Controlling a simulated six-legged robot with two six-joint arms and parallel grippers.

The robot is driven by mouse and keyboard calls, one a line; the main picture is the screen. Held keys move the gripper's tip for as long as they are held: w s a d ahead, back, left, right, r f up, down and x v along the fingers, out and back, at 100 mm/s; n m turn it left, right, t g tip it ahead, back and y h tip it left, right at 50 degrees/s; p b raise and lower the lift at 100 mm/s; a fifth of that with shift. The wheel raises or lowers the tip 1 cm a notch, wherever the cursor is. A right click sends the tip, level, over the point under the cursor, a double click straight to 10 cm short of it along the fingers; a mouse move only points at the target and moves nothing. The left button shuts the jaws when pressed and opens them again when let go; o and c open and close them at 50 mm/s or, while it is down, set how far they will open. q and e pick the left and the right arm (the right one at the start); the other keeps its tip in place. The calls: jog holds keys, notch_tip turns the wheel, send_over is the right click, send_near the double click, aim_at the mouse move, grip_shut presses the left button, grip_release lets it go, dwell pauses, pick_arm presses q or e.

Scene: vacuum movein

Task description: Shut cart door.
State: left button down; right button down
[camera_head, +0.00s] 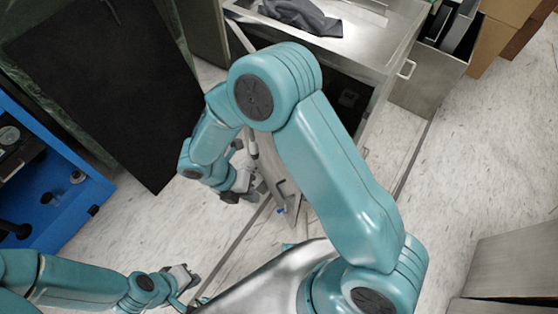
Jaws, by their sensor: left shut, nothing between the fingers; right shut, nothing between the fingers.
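The steel cart (365,45) stands at the top centre, with a dark open compartment below its top. Its door (287,195) appears swung open toward me, seen nearly edge-on and partly hidden behind my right arm. My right arm arches over in front of the cart. My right gripper (240,190) is shut and empty, just left of the door; I cannot tell whether it touches it. My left gripper (186,280) is shut and empty, low over the floor at the lower left, apart from the door.
A dark cloth (300,16) lies on the cart top. A large black panel (105,80) and a blue case (50,190) are at the left. A metal bin (428,82) and cardboard boxes (500,30) stand at the upper right. Pale floor (480,150) is clear at right.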

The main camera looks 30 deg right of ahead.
jog(key=w+d+r+n+t+h+b, duration=0.1)
jog(key=w+r+n+t+h, duration=0.1)
jog(key=w+r+n+h, duration=0.45)
jog(key=s+d+f+y+b, duration=0.1)
jog(key=d+f, duration=0.4)
jog(key=d, duration=0.6)
jog(key=shift+s+f+n+b, duration=0.2)
jog(key=shift+s+n+b, duration=0.1)
jog(key=shift+s+n, duration=0.1)
jog(key=shift+y, duration=0.25)
